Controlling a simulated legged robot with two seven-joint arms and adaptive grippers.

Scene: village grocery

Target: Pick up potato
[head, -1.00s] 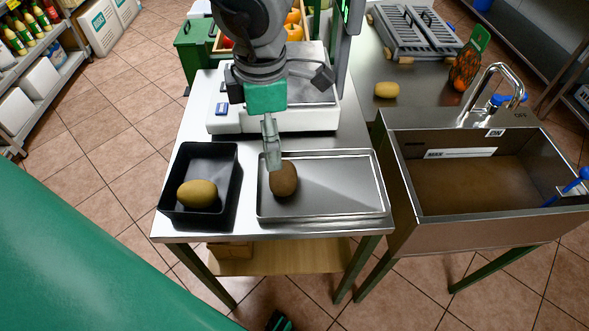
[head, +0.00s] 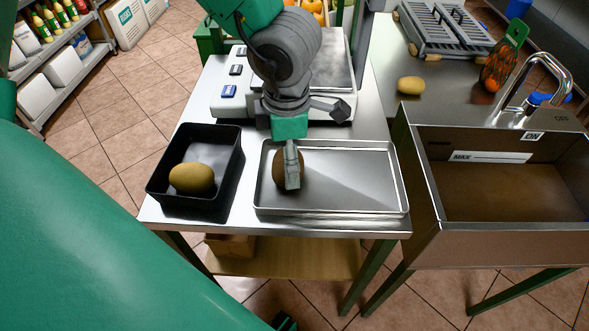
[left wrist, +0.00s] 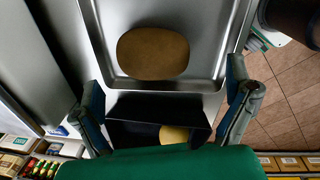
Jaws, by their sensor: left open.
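A brown potato (head: 281,171) lies in the left part of a shallow metal tray (head: 350,209) on the steel table. My left gripper (head: 292,182) points down over it, and its finger hides part of it in the head view. In the left wrist view the two fingers are apart, the gripper (left wrist: 166,95) is empty, and the potato (left wrist: 152,53) lies beyond the fingertips. I cannot tell whether a finger touches it. A yellowish potato (head: 191,178) lies in the black box (head: 222,197) left of the tray. My right gripper is not clearly seen.
A white scale (head: 228,106) stands behind the tray. Another yellowish potato (head: 411,85) lies on the counter at right, near the sink (head: 480,197) and its tap (head: 560,62). The tray's right side is empty. Shelves (head: 62,62) stand at far left.

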